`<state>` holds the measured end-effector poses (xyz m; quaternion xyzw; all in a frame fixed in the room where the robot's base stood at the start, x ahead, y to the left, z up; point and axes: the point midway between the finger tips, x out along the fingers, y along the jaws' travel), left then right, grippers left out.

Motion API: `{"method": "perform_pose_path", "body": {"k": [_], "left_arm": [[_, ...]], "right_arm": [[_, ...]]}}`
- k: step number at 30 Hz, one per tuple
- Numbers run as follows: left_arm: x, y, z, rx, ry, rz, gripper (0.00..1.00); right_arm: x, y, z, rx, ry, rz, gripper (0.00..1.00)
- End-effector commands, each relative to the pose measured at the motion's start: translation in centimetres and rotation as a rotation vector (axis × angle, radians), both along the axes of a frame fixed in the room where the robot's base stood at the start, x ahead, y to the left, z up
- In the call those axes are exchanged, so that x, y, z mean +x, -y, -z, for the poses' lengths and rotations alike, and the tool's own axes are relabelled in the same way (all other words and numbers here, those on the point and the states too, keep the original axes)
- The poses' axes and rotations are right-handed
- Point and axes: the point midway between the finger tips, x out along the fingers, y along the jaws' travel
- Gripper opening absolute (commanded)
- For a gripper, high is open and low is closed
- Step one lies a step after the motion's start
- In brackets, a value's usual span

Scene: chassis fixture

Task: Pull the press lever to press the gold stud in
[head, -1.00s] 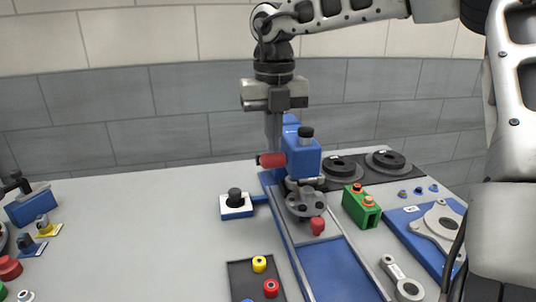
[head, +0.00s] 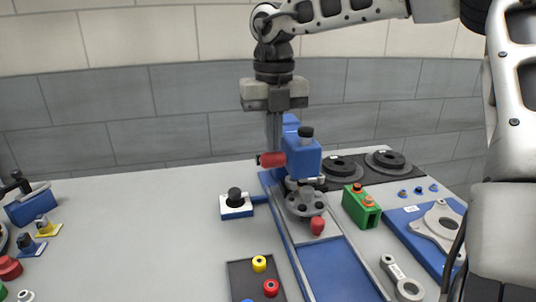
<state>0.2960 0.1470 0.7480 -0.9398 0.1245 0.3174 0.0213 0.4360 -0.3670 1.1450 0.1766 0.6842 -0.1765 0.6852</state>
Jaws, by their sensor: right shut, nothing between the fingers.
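The blue press (head: 303,158) with a black knob on top stands at the back of a blue base. Its lever has a red handle (head: 270,159) that points left, roughly level. My right gripper (head: 273,150) reaches down from above, shut and empty, with its fingertips right at the red handle. They overlap the handle in the picture; I cannot tell whether they touch it. A grey round plate (head: 305,203) with holes sits below the press head. I cannot make out the gold stud. My left gripper is not in view.
A white-and-blue block with a black knob (head: 235,203) stands left of the press. A green block (head: 361,207) stands on its right. A dark tray (head: 240,276) holds coloured rings in front.

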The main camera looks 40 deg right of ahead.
Motion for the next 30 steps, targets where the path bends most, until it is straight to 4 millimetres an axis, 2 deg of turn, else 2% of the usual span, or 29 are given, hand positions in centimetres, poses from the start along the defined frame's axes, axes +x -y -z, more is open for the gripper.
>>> {"method": "perform_pose_path", "body": {"k": [10, 30], "left_arm": [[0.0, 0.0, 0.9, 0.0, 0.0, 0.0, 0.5], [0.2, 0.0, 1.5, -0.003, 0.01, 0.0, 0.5]], "right_arm": [[0.0, 0.0, 1.1, -0.001, 0.0, 0.0, 0.0], [-0.5, -0.2, 2.4, -0.001, 0.0, 0.0, 0.0]]}}
